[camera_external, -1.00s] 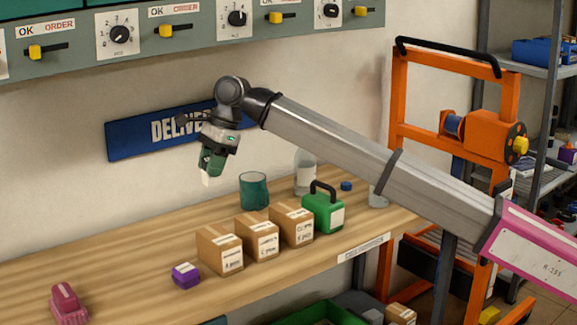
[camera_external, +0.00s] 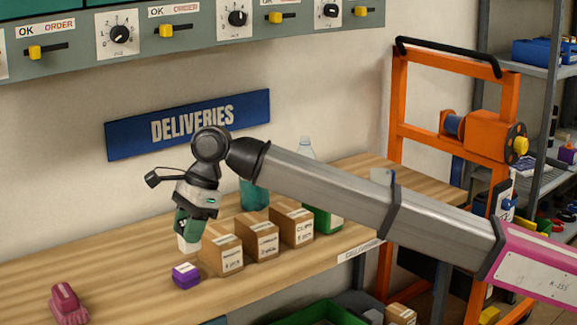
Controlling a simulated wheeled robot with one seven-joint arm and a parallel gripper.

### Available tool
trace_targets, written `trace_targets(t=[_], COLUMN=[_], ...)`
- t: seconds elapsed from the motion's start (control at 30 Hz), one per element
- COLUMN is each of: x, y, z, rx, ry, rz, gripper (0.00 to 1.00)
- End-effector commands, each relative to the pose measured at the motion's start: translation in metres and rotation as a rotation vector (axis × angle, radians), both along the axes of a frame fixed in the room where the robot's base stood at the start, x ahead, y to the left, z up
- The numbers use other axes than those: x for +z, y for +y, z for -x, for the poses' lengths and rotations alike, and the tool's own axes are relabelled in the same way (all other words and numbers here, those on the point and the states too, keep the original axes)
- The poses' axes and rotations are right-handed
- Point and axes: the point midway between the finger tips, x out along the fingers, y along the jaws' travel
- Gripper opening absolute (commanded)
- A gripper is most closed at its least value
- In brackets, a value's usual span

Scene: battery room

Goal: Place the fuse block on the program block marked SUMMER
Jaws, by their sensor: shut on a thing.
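My gripper (camera_external: 187,228) points down over the table, shut on a small white piece that I take to be the fuse block (camera_external: 187,244). The fuse block is mostly covered by the dark green fingers. A small purple block (camera_external: 186,276) with a pale label sits on the tabletop just below it in the picture. I cannot read SUMMER on any block, so I cannot tell whether the purple one is the program block. In the picture, the held piece is above the purple block, with a gap between them.
Three labelled cardboard boxes (camera_external: 222,249) stand right of the gripper, close to it. Behind them are a teal cup (camera_external: 254,194), a green case (camera_external: 325,219) and a clear bottle (camera_external: 306,149). A pink object (camera_external: 66,304) lies front left.

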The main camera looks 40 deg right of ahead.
Motion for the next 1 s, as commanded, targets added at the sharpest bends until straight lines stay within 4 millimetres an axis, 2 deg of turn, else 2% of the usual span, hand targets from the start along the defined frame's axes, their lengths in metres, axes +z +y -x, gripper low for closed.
trace_targets(t=[0.17, 0.6, 0.8, 1.0], x=[-0.013, -0.063, -0.074, -0.088], y=[-0.005, -0.030, -0.034, -0.036], z=[-0.016, -0.096, -0.111, -0.111], rx=[-0.001, -0.002, 0.000, 0.000], ry=[0.000, 0.001, 0.000, 0.001], rz=[0.000, 0.001, 0.000, 0.000], gripper=[0.02, 0.02, 0.02, 0.02])
